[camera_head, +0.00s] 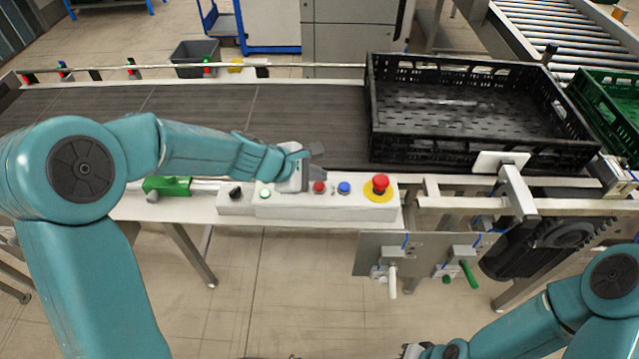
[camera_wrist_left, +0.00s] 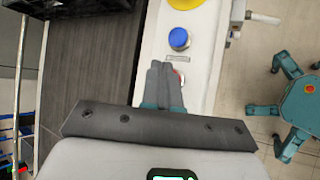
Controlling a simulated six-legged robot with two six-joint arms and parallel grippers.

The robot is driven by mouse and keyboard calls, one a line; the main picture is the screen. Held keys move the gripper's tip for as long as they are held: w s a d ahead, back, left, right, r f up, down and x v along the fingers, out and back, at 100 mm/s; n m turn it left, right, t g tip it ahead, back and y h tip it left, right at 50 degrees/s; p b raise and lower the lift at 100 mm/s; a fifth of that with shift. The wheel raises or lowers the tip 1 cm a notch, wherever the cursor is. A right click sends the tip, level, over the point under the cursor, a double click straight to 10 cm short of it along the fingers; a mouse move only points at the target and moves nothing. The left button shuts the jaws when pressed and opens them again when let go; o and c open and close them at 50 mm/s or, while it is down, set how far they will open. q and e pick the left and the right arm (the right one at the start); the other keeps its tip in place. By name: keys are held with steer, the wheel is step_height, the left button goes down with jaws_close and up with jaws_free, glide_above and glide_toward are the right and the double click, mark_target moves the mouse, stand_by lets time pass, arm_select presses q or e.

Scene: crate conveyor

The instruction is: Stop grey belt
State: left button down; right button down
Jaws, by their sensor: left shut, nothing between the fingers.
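The grey belt (camera_head: 300,110) runs across the head view behind a white control panel (camera_head: 350,207). The panel has a small red button (camera_head: 319,187), a blue button (camera_head: 344,187), a green button (camera_head: 265,194) and a large red mushroom button (camera_head: 380,182) on a yellow disc. My left gripper (camera_head: 312,168) is shut and empty over the panel, close to the small red button. In the left wrist view its fingers (camera_wrist_left: 166,84) partly cover that red button (camera_wrist_left: 180,78); contact cannot be told. The blue button (camera_wrist_left: 179,39) is clear. My right gripper (camera_head: 415,350) barely shows at the bottom edge.
A black crate (camera_head: 480,158) stands on the belt at the right. A green crate (camera_head: 612,105) is beyond it. A black knob (camera_head: 235,193) sits left of the green button. Levers (camera_head: 392,282) hang below the panel. A grey bin (camera_head: 195,58) stands behind the belt.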

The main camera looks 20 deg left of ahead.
mark_target(316, 187)
stand_by(0.5)
arm_select(q)
steer(key=shift+f+b, duration=0.45)
steer(key=shift+b, duration=0.05)
steer(key=shift+f+b, duration=0.45)
steer(key=shift+b, duration=0.05)
stand_by(0.5)
steer(key=shift+r, duration=0.1)
steer(key=shift+r+p, duration=0.8)
steer(key=shift+p, duration=0.05)
step_height(316, 187, up, 5)
steer(key=p, duration=0.5)
